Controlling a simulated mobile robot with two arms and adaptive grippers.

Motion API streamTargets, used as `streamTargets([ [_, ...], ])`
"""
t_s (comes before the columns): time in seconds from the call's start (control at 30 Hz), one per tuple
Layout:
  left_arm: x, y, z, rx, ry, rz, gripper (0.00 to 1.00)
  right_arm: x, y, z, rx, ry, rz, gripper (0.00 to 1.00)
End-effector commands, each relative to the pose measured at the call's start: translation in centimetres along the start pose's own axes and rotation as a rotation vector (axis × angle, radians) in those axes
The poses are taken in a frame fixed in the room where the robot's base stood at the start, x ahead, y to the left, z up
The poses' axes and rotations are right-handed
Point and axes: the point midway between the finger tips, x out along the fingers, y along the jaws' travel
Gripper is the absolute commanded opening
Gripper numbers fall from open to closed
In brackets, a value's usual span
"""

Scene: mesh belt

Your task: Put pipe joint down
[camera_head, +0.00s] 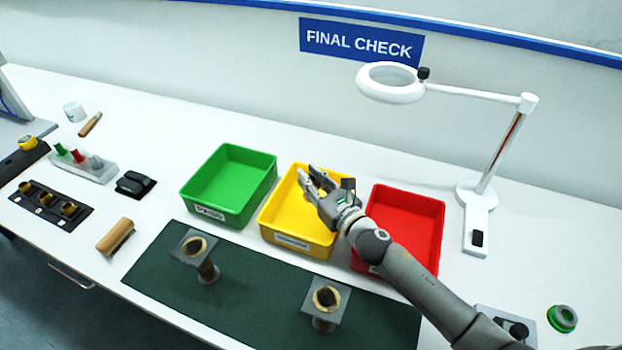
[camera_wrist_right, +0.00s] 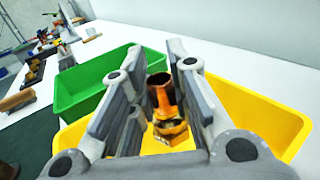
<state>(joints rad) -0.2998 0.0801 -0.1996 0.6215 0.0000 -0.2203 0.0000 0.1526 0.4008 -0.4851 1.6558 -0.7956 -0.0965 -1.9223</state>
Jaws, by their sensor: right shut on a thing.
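My right gripper (camera_head: 318,180) is over the yellow bin (camera_head: 268,222), the middle one of three bins. It is shut on a pipe joint (camera_wrist_right: 163,92), a brass-coloured piece that shows between the fingers in the right wrist view, with the yellow bin below and around it. In the head view the fingers and hand hide the pipe joint. I cannot tell if it touches the bin floor. My left gripper is not in view.
A green bin (camera_head: 243,154) stands left of the yellow one, a red bin (camera_head: 437,210) right. A magnifier lamp (camera_head: 479,195) stands behind right. Two grey stands (camera_head: 192,259) (camera_head: 318,322) with brass-coloured rings are on the dark green mat (camera_head: 250,300).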

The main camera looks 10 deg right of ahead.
Motion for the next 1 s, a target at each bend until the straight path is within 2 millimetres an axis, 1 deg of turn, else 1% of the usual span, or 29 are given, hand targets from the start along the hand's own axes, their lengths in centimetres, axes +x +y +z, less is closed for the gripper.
streamTargets([
  [0.03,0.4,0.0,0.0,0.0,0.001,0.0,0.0,0.0,0.0,-0.3,0.0,-0.001,0.0,0.0],
  [0.27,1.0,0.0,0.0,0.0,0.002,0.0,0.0,0.0,0.0,-1.0,-0.001,-0.001,0.0,0.0],
  [0.4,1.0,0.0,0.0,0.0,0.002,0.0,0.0,0.0,0.0,-1.0,-0.001,0.0,0.0,0.0],
  [0.43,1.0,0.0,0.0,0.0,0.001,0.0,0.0,0.0,0.0,-1.1,-0.001,0.003,0.0,0.21],
  [0.57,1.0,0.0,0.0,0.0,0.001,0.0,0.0,-0.1,0.0,-1.2,0.0,0.004,0.0,0.38],
  [0.87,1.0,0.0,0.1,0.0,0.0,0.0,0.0,-0.1,0.1,-1.4,0.001,0.008,0.0,0.39],
  [1.0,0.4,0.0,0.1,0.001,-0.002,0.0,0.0,-0.1,0.1,-0.9,0.002,0.009,0.0,0.39],
])
